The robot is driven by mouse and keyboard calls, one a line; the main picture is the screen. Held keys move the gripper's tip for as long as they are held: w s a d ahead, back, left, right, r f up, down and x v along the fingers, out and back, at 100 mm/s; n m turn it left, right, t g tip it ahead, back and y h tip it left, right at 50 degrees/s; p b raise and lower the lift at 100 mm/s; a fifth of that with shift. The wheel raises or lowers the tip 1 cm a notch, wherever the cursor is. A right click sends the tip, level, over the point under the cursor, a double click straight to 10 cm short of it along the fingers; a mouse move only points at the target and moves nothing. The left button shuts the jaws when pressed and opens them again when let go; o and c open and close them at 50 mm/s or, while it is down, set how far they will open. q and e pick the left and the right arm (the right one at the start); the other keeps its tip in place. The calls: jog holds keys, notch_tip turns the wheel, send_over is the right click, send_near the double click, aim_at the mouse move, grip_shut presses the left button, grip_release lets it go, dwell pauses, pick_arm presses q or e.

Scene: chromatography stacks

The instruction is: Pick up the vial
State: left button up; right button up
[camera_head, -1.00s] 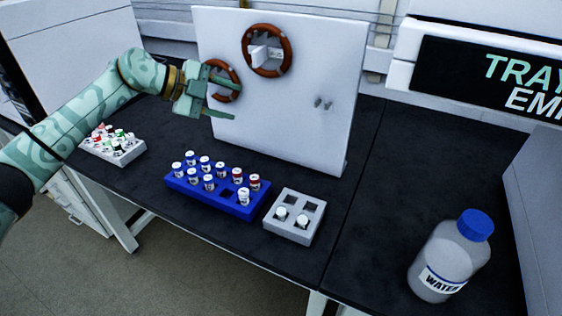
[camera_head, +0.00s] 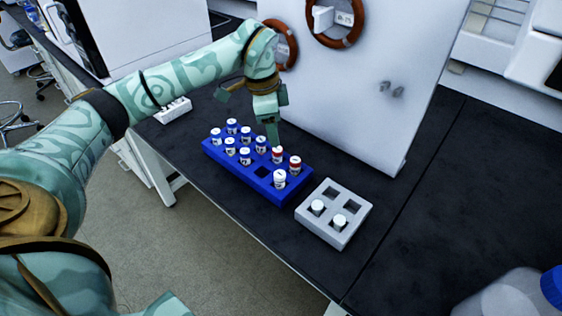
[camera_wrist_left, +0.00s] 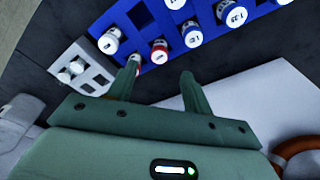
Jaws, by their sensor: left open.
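Several small white-capped vials stand upright in a blue rack (camera_head: 232,170). Two of them, a red-banded vial (camera_head: 295,164) and another red-banded vial (camera_head: 278,154), are at its right end, near a white vial (camera_head: 280,180). My left gripper (camera_head: 271,132) points down just behind and above the rack. In the left wrist view its two fingers (camera_wrist_left: 160,72) are apart and empty, with a red-banded vial (camera_wrist_left: 158,52) ahead of the gap and a white vial (camera_wrist_left: 110,40) beside it. My right gripper is not in view.
A grey rack (camera_head: 335,206) with two white-capped vials and two empty slots stands right of the blue rack. A white panel (camera_head: 360,85) stands upright behind. A water bottle (camera_head: 510,297) is at the lower right. Dark bench lies clear between.

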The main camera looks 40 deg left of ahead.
aim_at(277, 149)
pick_arm(q)
jog(key=f, duration=0.2)
jog(key=shift+w+d+f+b, duration=0.15)
jog(key=shift+d+f+b, duration=0.05)
jog(key=shift+f+b, duration=0.1)
jog(key=f+b, duration=0.2)
jog(key=f, duration=0.1)
jog(key=f+b, duration=0.1)
jog(key=f, duration=0.1)
jog(key=shift+w+d, duration=0.2)
jog(key=shift+d, duration=0.05)
jog(key=shift+r, duration=0.15)
jog(key=shift+c, duration=0.3)
jog(key=c, duration=1)
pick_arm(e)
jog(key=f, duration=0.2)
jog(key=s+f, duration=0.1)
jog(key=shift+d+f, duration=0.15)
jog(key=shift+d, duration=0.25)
